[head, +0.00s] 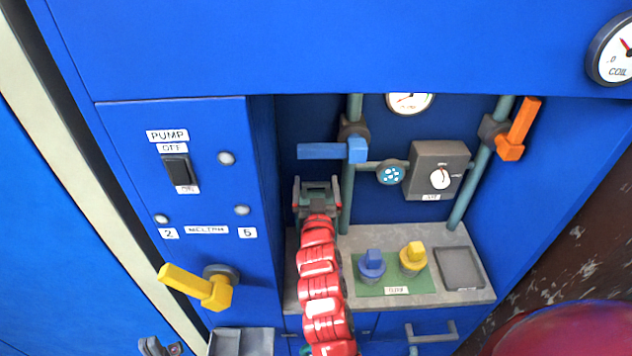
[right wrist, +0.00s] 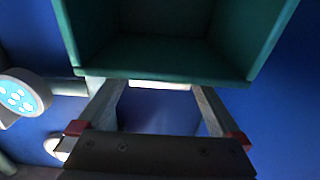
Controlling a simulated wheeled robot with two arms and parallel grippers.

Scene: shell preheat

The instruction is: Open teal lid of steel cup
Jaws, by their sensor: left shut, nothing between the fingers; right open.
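I cannot make out the steel cup in either view. In the right wrist view a dark teal, box-like thing (right wrist: 160,60) fills the top, close beyond the fingertips; I cannot tell whether it is the teal lid. My right gripper (head: 317,186), at the end of the red arm, is in the recess of the blue cabinet, below the blue lever. In the right wrist view its fingers (right wrist: 160,92) are apart, with a white strip showing between their tips. My left gripper (head: 160,346) is low at the left, shut and empty, partly cut off by the frame.
Blue (head: 372,264) and yellow (head: 413,257) knobs stand on the shelf. A yellow handle (head: 198,286) juts out at left.

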